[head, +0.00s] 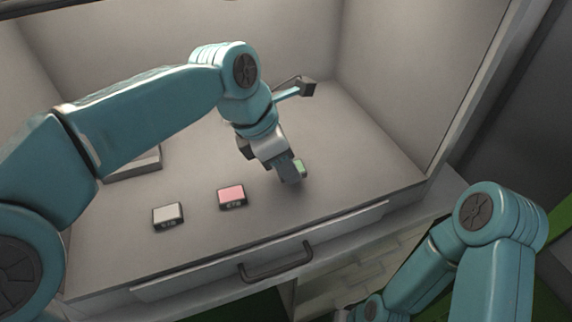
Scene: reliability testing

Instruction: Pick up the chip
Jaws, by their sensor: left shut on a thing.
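A small green chip (301,168) is at the fingertips of my left gripper (291,172), which is shut on it. The fingers hide most of the chip, and I cannot tell whether it touches the surface. A pink chip (231,194) and a white chip (168,213), both with dark labelled front edges, lie flat to the left of the gripper.
The grey work surface (350,165) has walls behind and to the right, with clear room right of the gripper. A flat grey box (135,166) sits behind my left arm. A drawer handle (275,264) sticks out at the front.

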